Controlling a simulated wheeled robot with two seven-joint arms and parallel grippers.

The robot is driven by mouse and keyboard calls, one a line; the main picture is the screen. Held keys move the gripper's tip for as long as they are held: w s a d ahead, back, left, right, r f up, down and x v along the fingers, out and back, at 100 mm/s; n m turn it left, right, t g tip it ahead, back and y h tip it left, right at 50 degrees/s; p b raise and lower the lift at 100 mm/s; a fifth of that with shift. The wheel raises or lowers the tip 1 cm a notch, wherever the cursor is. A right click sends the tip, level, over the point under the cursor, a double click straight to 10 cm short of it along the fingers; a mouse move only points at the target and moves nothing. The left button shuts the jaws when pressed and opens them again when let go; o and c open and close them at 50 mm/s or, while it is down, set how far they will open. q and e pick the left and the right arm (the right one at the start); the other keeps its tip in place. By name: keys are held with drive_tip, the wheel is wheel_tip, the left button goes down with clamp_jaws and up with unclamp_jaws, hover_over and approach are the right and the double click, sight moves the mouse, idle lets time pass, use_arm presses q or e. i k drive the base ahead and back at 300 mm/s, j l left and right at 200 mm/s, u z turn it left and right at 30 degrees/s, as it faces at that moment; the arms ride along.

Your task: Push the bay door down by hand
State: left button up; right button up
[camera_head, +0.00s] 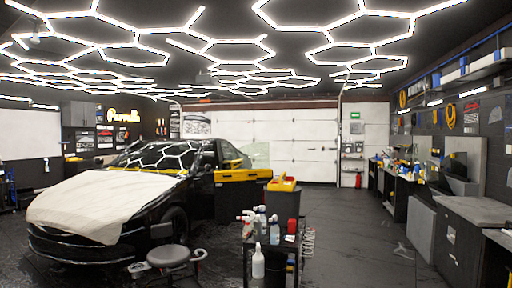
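The bay door (308,150) is a white panelled door in the back wall. Its panels reach down to about floor level, with a dark reddish band (290,105) along the top. The car's open side door and a yellow and grey bin hide part of its lower left. Neither of my grippers shows in the head view.
A black car (180,221) with a white cover (100,205) on its hood stands at left. A stool (170,257) and a cart with bottles (268,240) stand in front. Benches (470,210) line the right wall. The floor (345,225) between is clear.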

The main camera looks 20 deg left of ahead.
sight(300, 158)
drive_tip(key=i, duration=1.2)
drive_tip(key=i+z, duration=0.1)
drive_tip(key=i, duration=1.1)
drive_tip(key=i+j, duration=0.2)
drive_tip(key=i, duration=1)
drive_tip(key=i+l+z, duration=0.2)
drive_tip(key=i+z, duration=0.15)
drive_tip(key=i, duration=0.65)
drive_tip(key=i+z, duration=0.35)
drive_tip(key=i, duration=0.65)
drive_tip(key=i+j+u, duration=0.15)
drive_tip(key=i+u, duration=0.25)
drive_tip(key=i, duration=0.55)
drive_tip(key=i+l+u, duration=0.15)
drive_tip(key=i+u, duration=0.25)
drive_tip(key=i, duration=6.25)
